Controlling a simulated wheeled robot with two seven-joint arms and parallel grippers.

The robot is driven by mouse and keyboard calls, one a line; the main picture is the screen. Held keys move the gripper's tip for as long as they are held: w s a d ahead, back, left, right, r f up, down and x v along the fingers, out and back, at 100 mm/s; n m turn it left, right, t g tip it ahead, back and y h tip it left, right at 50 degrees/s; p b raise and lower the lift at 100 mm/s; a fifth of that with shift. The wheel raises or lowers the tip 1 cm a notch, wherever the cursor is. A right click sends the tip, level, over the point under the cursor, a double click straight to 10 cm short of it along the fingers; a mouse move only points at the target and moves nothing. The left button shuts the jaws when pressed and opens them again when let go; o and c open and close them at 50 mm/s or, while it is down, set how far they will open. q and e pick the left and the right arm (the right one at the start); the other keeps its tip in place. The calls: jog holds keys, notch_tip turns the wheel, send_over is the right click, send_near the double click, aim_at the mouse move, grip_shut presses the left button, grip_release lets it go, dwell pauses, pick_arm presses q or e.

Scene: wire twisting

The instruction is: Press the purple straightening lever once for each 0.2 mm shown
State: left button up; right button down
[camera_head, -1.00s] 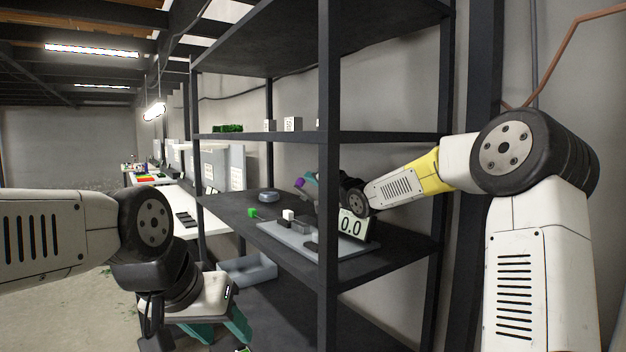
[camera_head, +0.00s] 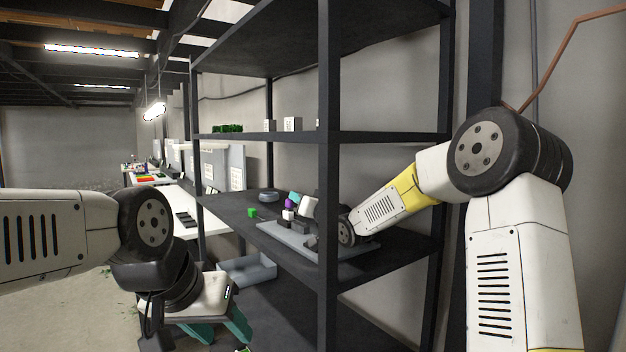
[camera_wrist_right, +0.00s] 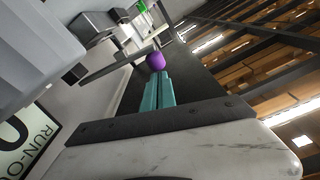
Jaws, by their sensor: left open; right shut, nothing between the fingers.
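The purple lever knob (camera_head: 289,204) stands over the grey fixture plate (camera_head: 270,231) on the middle shelf. My right gripper (camera_head: 294,196) is shut and empty, its teal fingers right at the knob. In the right wrist view, the purple knob (camera_wrist_right: 156,61) is just beyond the tips of my shut fingers (camera_wrist_right: 157,75); I cannot tell whether they touch. The readout panel (camera_wrist_right: 28,142) is partly in the right wrist view, with "RUN-O" and part of a digit; my arm hides it in the head view. My left gripper (camera_head: 222,334) is open and empty at lower left.
A green cube (camera_head: 252,212) and a round grey dish (camera_head: 269,196) are left of the plate. A black shelf post (camera_head: 328,180) stands in front of the fixture. A grey bin (camera_head: 247,270) is below, near my left gripper.

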jog(key=shift+s+a+f, duration=0.15)
jog(key=shift+a+f, duration=0.05)
jog(key=shift+f, duration=0.35)
